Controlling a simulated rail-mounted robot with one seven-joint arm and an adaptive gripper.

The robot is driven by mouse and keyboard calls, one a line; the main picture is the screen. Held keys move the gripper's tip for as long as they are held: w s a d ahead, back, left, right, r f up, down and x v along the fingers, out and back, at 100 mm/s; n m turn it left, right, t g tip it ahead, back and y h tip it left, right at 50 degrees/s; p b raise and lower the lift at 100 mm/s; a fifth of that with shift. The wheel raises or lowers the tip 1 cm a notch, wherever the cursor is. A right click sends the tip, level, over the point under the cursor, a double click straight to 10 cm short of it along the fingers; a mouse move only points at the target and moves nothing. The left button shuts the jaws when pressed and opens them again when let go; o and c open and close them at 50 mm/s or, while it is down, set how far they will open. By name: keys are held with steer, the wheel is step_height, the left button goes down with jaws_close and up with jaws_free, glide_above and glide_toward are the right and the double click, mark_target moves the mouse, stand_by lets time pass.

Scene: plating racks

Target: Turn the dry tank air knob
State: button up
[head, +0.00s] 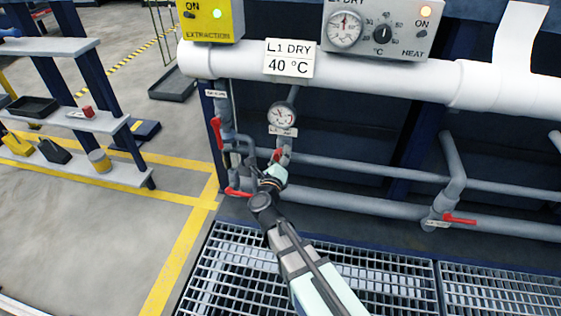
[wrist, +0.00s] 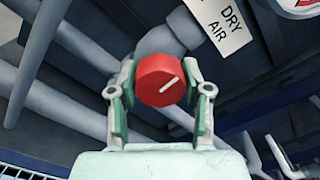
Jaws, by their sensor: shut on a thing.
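The dry tank air knob (wrist: 164,80) is a round red knob with a white pointer line, in the middle of the wrist view. The line slants from lower left to upper right. My gripper (wrist: 160,95) has one finger on each side of the knob and is shut on it. A white tag (wrist: 226,24) reading "DRY AIR" hangs just above and right of it. In the head view my gripper (head: 272,172) reaches to the pipes below the round gauge (head: 283,116). A bit of the red knob (head: 277,156) shows there beyond it.
Red lever handles (head: 216,132) are on the pipes left of my gripper, one more (head: 238,193) low beside it. Another red lever (head: 459,218) is at the right. A thick white pipe with an "L1 DRY 40 °C" sign (head: 289,59) runs above. Floor grating (head: 215,270) lies below.

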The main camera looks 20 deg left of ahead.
steer(key=m+b, duration=0.3)
steer(key=m, duration=0.1)
steer(key=shift+f+m+b, duration=0.15)
steer(key=shift+m+b, duration=1.5)
steer(key=shift+m, duration=0.55)
steer(key=shift+r, duration=0.2)
steer(key=o, duration=1.2)
steer(key=shift+c, duration=0.2)
steer(key=s, duration=0.7)
steer(key=shift+s+d, duration=0.2)
steer(key=shift+d, duration=0.2)
